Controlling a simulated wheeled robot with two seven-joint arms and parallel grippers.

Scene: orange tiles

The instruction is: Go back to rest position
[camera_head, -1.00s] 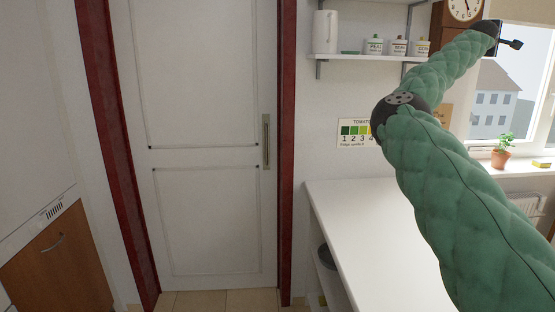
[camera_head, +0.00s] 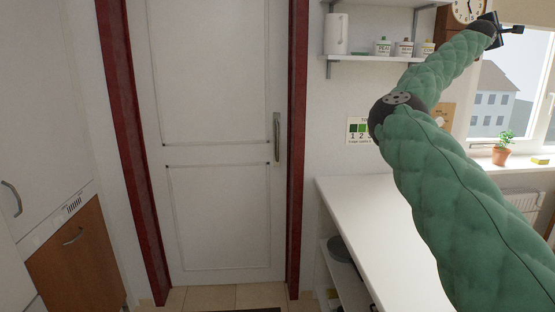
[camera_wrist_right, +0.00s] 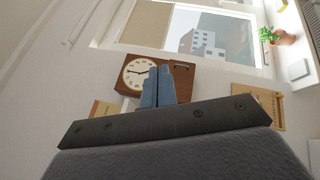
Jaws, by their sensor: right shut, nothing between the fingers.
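My right arm, in a green quilted cover, rises from the lower right of the head view. It ends in the dark right gripper (camera_head: 512,30) at the top right, in front of the window. In the right wrist view the two blue-grey fingers of the right gripper (camera_wrist_right: 158,84) are together with nothing between them. Behind them is a brown wall clock (camera_wrist_right: 139,74). My left gripper does not show in the head view.
A white door (camera_head: 218,150) with dark red frame stands ahead. A white counter (camera_head: 372,230) runs below my right arm. A shelf (camera_head: 370,60) holds a white jug (camera_head: 336,34) and jars. A potted plant (camera_head: 501,155) stands on the windowsill. Wooden cabinet (camera_head: 78,258) at lower left.

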